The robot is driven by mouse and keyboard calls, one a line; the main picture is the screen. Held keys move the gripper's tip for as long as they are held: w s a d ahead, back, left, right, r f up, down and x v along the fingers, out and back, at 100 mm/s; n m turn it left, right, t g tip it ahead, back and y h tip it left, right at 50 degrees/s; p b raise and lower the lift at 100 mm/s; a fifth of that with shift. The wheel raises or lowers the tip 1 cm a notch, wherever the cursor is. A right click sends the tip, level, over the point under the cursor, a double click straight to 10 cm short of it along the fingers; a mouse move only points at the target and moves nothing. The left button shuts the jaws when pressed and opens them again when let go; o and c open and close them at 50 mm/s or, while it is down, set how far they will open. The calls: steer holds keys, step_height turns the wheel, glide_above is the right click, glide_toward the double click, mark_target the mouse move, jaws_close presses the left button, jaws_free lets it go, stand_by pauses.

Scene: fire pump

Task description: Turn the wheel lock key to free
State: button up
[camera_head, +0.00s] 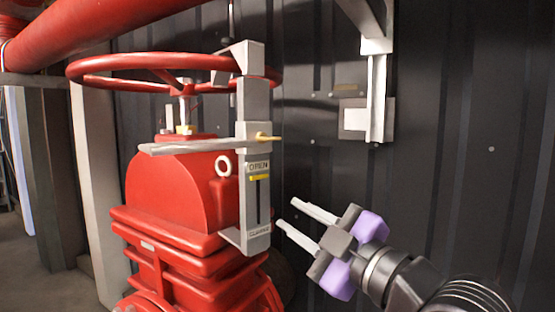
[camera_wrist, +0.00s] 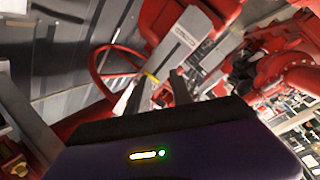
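The wheel lock key (camera_head: 266,137) is a small brass piece sticking out to the right of the grey lock post (camera_head: 255,105). It also shows in the wrist view as a yellow piece (camera_wrist: 152,78). The post carries OPEN and CLOSED labels with a yellow marker near OPEN. The red handwheel (camera_head: 120,64) lies flat above the red valve body (camera_head: 180,190), its rim passing the post. My gripper (camera_head: 287,214) is open and empty, below and right of the key. Its fingers point up and left, apart from the post. In the wrist view the key appears between the fingertips (camera_wrist: 152,88).
A thick red pipe (camera_head: 110,30) crosses the upper left. A dark corrugated wall (camera_head: 440,130) stands behind, with a grey bracket (camera_head: 376,100) on it. The space right of the post is clear apart from my arm.

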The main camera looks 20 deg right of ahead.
mark_target(274, 140)
step_height(274, 140, up, 12)
steer(key=s+n+g, duration=0.1)
steer(key=s+n, duration=0.2)
steer(key=n, duration=0.5)
steer(key=shift+h, duration=0.3)
steer(key=x, duration=0.8)
steer(key=shift+w+d, duration=0.1)
jaws_close()
